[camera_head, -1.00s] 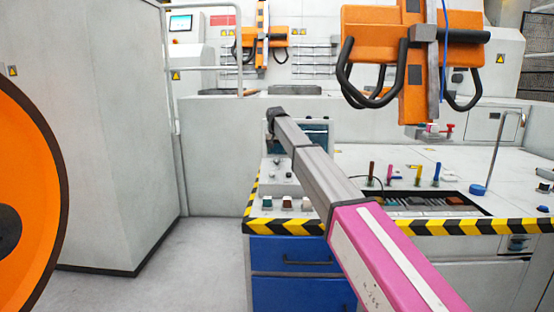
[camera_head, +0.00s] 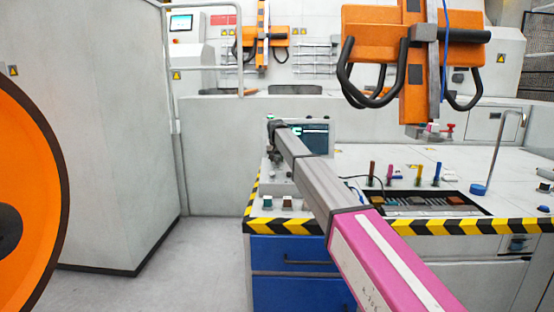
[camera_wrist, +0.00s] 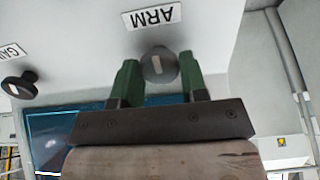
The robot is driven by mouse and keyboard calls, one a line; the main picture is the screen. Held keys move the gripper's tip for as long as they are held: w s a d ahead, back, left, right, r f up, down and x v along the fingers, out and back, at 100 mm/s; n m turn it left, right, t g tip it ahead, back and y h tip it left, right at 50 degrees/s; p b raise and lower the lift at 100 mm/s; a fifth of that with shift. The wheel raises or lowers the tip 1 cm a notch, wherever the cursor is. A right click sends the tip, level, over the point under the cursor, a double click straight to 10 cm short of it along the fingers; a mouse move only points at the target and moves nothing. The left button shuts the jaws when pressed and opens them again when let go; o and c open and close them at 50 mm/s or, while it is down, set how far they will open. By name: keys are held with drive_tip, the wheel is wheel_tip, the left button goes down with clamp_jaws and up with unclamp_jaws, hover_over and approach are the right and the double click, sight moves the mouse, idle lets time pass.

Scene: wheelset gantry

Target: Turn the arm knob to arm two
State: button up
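The arm knob (camera_wrist: 159,65) is a round dark grey knob with a pale pointer mark, under a white ARM label (camera_wrist: 152,16) on a light panel in the wrist view. My gripper (camera_wrist: 160,72) has its two green fingers on either side of this knob, one left and one right. The gap between the fingertips is about as wide as the knob, so I cannot tell whether they touch it. In the head view my gripper end (camera_head: 275,142) is at the console panel (camera_head: 280,180), beside its screen (camera_head: 316,134); the knob is hidden there.
A second dark knob (camera_wrist: 20,85) with a partly cut-off label sits to the left on the same panel. The dark screen (camera_wrist: 70,135) lies behind the gripper. A striped bench edge (camera_head: 470,225) and an orange hanging lifter (camera_head: 375,45) stand right of the console.

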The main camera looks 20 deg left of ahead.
idle(0.3)
drive_tip(key=m, duration=0.4)
drive_tip(key=shift+m, duration=0.3)
drive_tip(key=shift+d+m, duration=0.1)
drive_tip(key=shift+m, duration=1.8)
drive_tip(key=o, duration=0.9)
drive_tip(key=v, duration=1)
drive_tip(key=shift+s+d+r, duration=0.2)
drive_tip(key=shift+s+r, duration=0.05)
drive_tip(key=shift+r, duration=0.05)
